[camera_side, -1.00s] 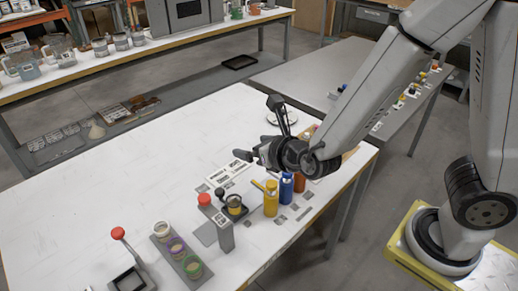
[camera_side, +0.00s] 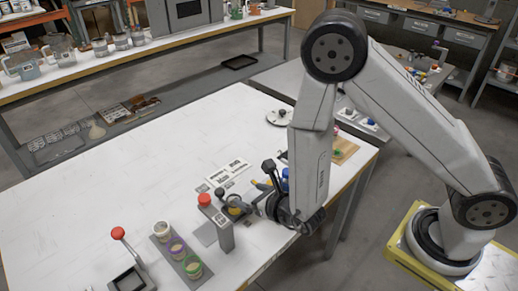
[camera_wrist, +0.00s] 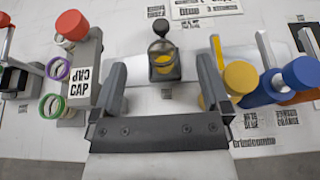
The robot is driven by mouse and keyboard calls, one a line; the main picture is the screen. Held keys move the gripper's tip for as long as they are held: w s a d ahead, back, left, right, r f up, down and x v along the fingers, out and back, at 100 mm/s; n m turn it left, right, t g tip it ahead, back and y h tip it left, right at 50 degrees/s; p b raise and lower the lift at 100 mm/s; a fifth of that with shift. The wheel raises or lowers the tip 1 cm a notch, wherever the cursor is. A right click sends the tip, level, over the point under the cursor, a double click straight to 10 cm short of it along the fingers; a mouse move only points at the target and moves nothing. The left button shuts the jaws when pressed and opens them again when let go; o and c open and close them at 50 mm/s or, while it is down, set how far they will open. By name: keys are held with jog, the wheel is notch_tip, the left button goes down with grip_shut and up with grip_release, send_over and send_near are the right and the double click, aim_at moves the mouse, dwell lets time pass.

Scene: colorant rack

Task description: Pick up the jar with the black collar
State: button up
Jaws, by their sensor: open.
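The jar with the black collar (camera_wrist: 163,62) is a small clear jar with yellow contents, standing upright in a grey station in the wrist view. A black knob shows just beyond it. In the side view the jar (camera_side: 235,209) is left of my gripper (camera_side: 252,203). In the wrist view my gripper (camera_wrist: 162,78) is open, with a finger on each side of the view. The jar stands beyond and roughly between the fingertips, and nothing is held.
A grey rack (camera_side: 185,258) holds jars with white, purple and green collars. A red-knobbed post (camera_wrist: 82,50) marked CAP stands left of the jar. A yellow bottle (camera_wrist: 237,82) and a blue bottle (camera_wrist: 285,80) stand close on the right.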

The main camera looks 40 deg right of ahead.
send_near(230, 200)
jog(key=shift+w+d+r, duration=0.1)
jog(key=shift+r, duration=0.05)
jog(key=shift+w, duration=0.1)
jog(key=shift+x, duration=1.25)
jog(key=shift+x, duration=2.6)
grip_shut()
